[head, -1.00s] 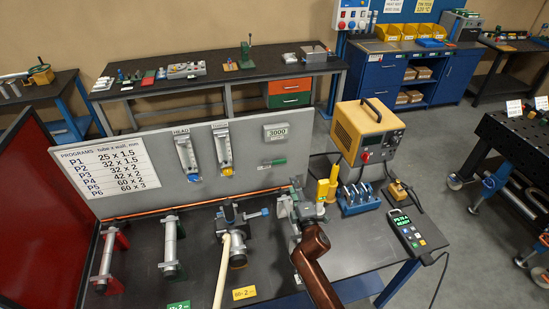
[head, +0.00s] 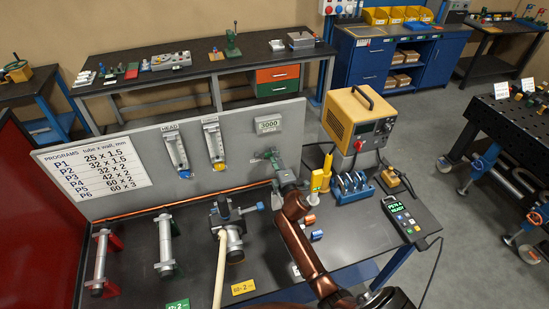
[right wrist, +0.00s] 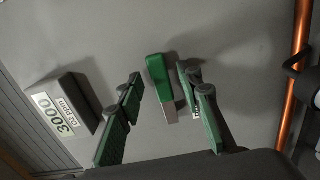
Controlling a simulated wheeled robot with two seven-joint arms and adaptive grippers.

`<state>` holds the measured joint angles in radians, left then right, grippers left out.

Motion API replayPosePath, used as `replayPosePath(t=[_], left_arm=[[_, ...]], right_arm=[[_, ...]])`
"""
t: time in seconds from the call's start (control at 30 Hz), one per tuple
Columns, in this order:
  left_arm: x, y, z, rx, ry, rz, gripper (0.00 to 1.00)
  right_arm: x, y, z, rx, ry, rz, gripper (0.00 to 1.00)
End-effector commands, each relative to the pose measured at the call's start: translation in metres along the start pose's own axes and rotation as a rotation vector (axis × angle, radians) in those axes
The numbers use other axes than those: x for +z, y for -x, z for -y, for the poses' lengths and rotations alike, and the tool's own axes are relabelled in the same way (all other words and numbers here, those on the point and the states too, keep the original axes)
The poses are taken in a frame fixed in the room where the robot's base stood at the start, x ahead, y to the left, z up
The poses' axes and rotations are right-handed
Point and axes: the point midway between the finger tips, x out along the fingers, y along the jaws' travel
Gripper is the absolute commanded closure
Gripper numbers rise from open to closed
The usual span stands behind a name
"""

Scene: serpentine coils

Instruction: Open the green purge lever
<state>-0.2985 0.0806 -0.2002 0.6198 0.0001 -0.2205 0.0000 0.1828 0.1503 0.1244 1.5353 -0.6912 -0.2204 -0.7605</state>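The green purge lever (right wrist: 157,76) shows in the right wrist view, a green handle with a pale grey end against the grey panel. My right gripper (right wrist: 160,73) is open, with one finger on each side of the lever and gaps visible between them. My left gripper is not in view.
The grey panel (head: 110,205) carries two flow meters labelled HEAD (head: 175,150) and another (head: 214,145) to the left. A copper tube (head: 130,215) runs along the panel's foot.

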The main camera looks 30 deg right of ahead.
Motion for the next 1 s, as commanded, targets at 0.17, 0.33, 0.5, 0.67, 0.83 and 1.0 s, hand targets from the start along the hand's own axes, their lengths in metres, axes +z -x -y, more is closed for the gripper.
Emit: replayPosePath(t=[0.17,0.33,0.5,0.67,0.83,1.0], left_arm=[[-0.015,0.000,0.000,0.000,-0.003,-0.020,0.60],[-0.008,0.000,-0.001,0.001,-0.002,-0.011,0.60],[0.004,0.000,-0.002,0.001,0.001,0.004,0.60],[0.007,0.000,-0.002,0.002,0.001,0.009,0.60],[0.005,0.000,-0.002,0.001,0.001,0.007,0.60],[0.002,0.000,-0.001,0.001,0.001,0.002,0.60]], right_arm=[[0.000,0.000,0.000,0.000,-0.001,0.000,0.67],[0.000,0.000,0.000,0.000,-0.001,0.000,0.76],[0.000,0.000,0.000,0.000,-0.001,0.000,0.88],[0.000,0.000,0.000,0.000,-0.001,0.000,0.99],[0.000,0.000,0.000,0.000,-0.001,0.000,1.00],[0.000,0.000,0.000,0.000,0.000,0.000,1.00]])
